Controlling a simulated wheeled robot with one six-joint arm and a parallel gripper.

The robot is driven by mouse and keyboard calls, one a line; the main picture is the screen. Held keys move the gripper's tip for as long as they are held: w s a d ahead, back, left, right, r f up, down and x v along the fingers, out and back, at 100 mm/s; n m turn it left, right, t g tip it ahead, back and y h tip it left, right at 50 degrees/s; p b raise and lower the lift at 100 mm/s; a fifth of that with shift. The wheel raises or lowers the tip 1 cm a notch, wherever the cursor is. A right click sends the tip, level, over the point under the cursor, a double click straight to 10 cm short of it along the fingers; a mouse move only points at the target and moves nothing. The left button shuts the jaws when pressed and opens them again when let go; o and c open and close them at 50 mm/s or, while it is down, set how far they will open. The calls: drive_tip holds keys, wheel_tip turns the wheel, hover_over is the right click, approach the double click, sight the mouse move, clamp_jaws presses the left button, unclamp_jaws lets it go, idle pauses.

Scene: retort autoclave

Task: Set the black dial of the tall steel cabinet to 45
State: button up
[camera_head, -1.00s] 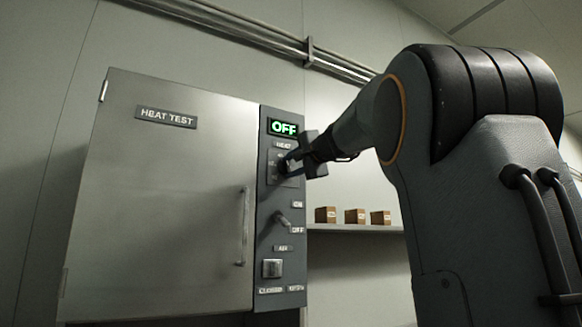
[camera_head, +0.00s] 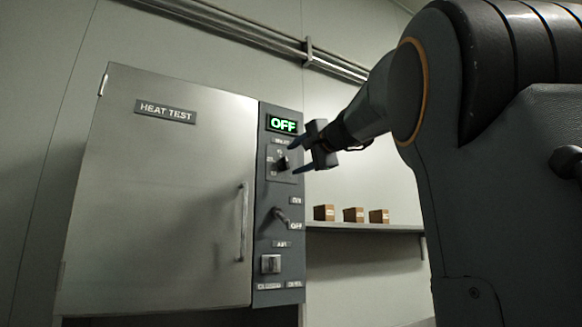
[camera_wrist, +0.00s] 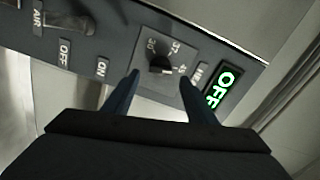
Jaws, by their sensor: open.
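The tall steel cabinet (camera_head: 165,190) has a closed door marked HEAT TEST and a dark control panel on its right side. The black dial (camera_head: 282,163) sits high on that panel, below the green OFF display (camera_head: 283,124). In the wrist view the dial (camera_wrist: 160,63) has marks that look like 30, 37 and 45 around it. A pale line on the dial lies on the side toward the 45 mark; its exact setting is hard to read. My gripper (camera_head: 294,158) is open and empty, just off the panel, with its fingers (camera_wrist: 158,80) on either side of the dial in the wrist view.
Below the dial are a lever switch (camera_head: 284,220) with ON and OFF labels and a square switch (camera_head: 271,264). The door has a vertical handle (camera_head: 243,222). A shelf (camera_head: 365,228) with small brown boxes (camera_head: 353,215) stands to the right.

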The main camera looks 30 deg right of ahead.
drive_tip(key=shift+s+d+b, duration=0.1)
drive_tip(key=shift+s+b, duration=0.3)
drive_tip(key=shift+s, duration=1.2)
